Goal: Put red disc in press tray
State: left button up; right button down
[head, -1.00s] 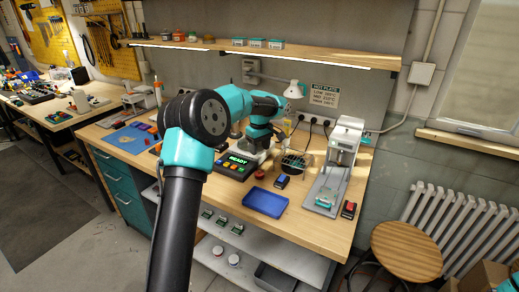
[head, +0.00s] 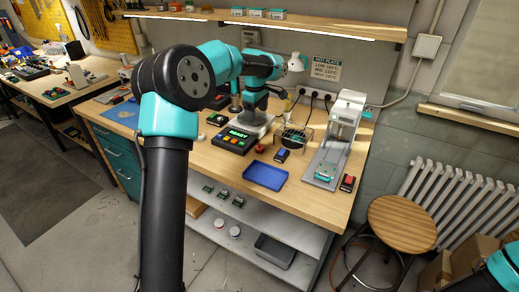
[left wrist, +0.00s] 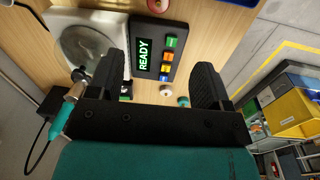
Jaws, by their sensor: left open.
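The small red disc (head: 260,148) lies on the bench just right of the READY panel in the head view. A red round thing (left wrist: 157,5), apparently the same disc, shows at the top edge of the left wrist view. The press (head: 346,112) stands at the bench's right, with a small teal tray (head: 323,173) on its base. My left gripper (head: 252,112) is above the hot plate area, partly lost against my arm. In the left wrist view its two black fingers (left wrist: 160,86) are apart with nothing gripped. My right gripper does not show.
The READY panel (head: 235,139) and hot plate (left wrist: 92,45) lie below my left gripper. A blue tray (head: 265,176), a wire stand (head: 295,137) and a red-buttoned box (head: 348,183) are nearby. A small pinkish ring (left wrist: 166,91) shows between the fingers.

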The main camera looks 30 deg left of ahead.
pick_arm(q)
jog(key=shift+s+r+n, duration=0.2)
jog(key=shift+r+n, duration=0.1)
send_over(259, 145)
jog(key=s, duration=0.1)
notch_tip(259, 145, down, 12)
jog(key=shift+r, duration=0.1)
jog(key=shift+f, duration=0.2)
jog(key=shift+w+d+f, duration=0.1)
jog(key=shift+w+f, duration=0.1)
jog(key=shift+f, duration=1.1)
jog(key=shift+w+f, duration=0.2)
jog(key=shift+f, duration=1.05)
jog(key=shift+c, duration=0.2)
